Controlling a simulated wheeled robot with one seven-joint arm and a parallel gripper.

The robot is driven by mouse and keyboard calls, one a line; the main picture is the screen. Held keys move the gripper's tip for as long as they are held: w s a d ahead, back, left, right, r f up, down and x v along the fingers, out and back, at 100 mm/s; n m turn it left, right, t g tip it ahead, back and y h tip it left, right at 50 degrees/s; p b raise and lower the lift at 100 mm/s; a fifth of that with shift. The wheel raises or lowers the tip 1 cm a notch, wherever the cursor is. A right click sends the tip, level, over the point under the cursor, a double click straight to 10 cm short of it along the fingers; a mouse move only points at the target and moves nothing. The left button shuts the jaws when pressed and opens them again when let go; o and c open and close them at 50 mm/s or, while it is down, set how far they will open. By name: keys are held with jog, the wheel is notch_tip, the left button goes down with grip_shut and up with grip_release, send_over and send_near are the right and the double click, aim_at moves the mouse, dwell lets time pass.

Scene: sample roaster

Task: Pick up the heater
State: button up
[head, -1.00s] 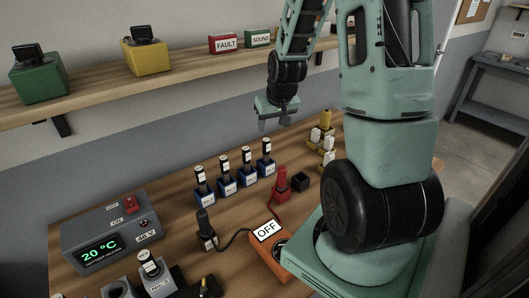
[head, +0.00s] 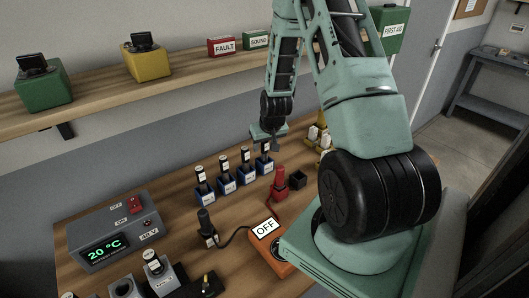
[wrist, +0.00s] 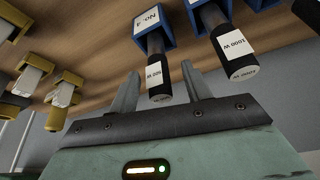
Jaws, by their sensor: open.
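Several black cylindrical heaters with white labels (head: 225,163) stand upright in a row of blue holders (head: 205,197) on the bench. My gripper (head: 272,146) hangs at the right end of the row, close to the top of the last heater. In the wrist view my gripper (wrist: 162,88) is open, and a heater with a small wattage label (wrist: 155,73) appears between its two fingers, in a blue holder marked "No. 4" (wrist: 149,22). I cannot tell whether the fingers touch it. A neighbouring heater labelled 1000 W (wrist: 234,45) stands just right of the right finger.
Yellow holders with white parts (wrist: 66,88) stand on the other side of the gripper. A red plug-like piece (head: 279,181), a small black box (head: 297,178) and an orange OFF unit (head: 272,245) are nearby. A grey 20 °C controller (head: 110,232) sits left. A wooden shelf (head: 100,99) runs above.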

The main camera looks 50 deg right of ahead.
jog(key=shift+p+x, duration=0.45)
jog(key=shift+x, duration=1.2)
grip_shut()
jog(key=shift+r, duration=0.1)
